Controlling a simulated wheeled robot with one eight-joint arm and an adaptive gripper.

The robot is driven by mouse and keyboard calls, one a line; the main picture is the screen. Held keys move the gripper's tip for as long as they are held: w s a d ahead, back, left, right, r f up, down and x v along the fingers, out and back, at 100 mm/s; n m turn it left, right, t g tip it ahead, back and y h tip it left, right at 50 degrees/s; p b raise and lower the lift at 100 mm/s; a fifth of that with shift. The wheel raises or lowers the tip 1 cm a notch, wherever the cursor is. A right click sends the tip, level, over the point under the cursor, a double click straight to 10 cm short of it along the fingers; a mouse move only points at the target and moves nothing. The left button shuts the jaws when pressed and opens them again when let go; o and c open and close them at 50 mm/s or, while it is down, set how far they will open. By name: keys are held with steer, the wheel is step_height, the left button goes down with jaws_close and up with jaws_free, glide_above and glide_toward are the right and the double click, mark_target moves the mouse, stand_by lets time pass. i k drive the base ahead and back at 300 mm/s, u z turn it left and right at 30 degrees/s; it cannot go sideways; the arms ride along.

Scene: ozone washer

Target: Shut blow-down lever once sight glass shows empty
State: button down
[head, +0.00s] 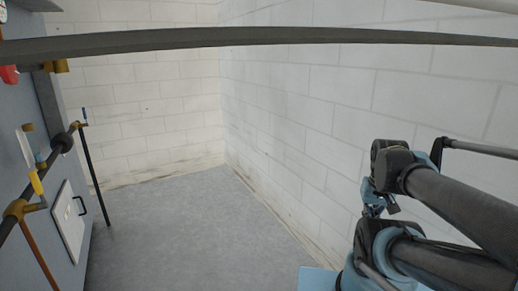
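On the machine at the left edge of the head view, a yellow-handled lever (36,181) stands nearly upright on a brass valve (20,208) with a copper-coloured pipe below it. I cannot tell which is the blow-down lever. A pale, narrow part (24,148) beside a brass fitting may be the sight glass; its level cannot be read. Parts of my arm fill the lower right, apart from the machine, but my gripper cannot be made out.
The grey-blue machine cabinet (75,262) has a pale panel (69,222) with a dark handle. A dark beam crosses the top of the view. White block walls (310,110) meet in the back corner. The grey floor (190,230) between cabinet and wall is clear.

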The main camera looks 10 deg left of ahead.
mark_target(33, 176)
steer(key=u, duration=2.65)
